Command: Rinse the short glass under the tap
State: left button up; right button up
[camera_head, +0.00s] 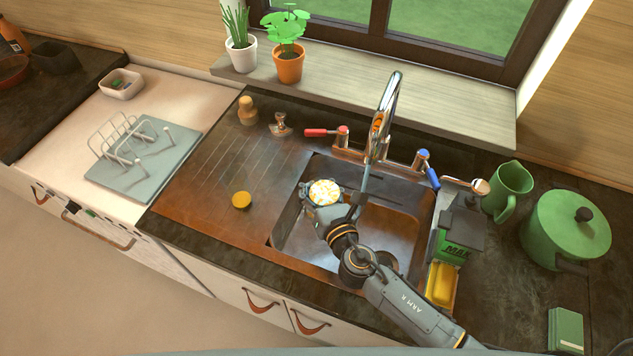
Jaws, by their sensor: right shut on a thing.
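My right gripper (335,212) is shut on the short glass (325,194), holding it over the left part of the sink (290,238). The glass seems to hold something pale yellow and white; its lower side is hidden by the gripper. The chrome tap (391,95) arches up behind the sink. A thin pale streak, which looks like running water, drops below the spout to the right of the glass. The red tap lever (322,132) points left and the blue tap lever (432,178) points down to the right. My left gripper is not in view.
A green-labelled box (457,245) and yellow sponge (440,284) stand right of the sink, near a green jug (509,185) and green pot (565,235). A wire rack (125,140) stands left.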

jog(key=m+b, duration=0.2)
jog(key=m, duration=0.1)
jog(key=m+y+b, duration=0.1)
jog(key=m, duration=0.2)
jog(key=f+m+b, duration=0.1)
jog(key=m+b, duration=0.1)
jog(key=m, duration=0.1)
jog(key=shift+w+d+b, duration=0.1)
jog(key=shift+b, duration=0.25)
jog(key=m+b, duration=0.2)
jog(key=m, duration=0.2)
jog(key=m+t+b, duration=0.1)
jog(key=m+b, duration=0.2)
jog(key=m, duration=0.2)
jog(key=shift+f+m+y, duration=0.2)
jog(key=shift+m+y, duration=0.1)
jog(key=shift+y, duration=0.1)
jog(key=shift+r+m, duration=0.25)
jog(key=shift+m, duration=0.55)
jog(key=m, duration=0.3)
jog(key=shift+t, duration=0.3)
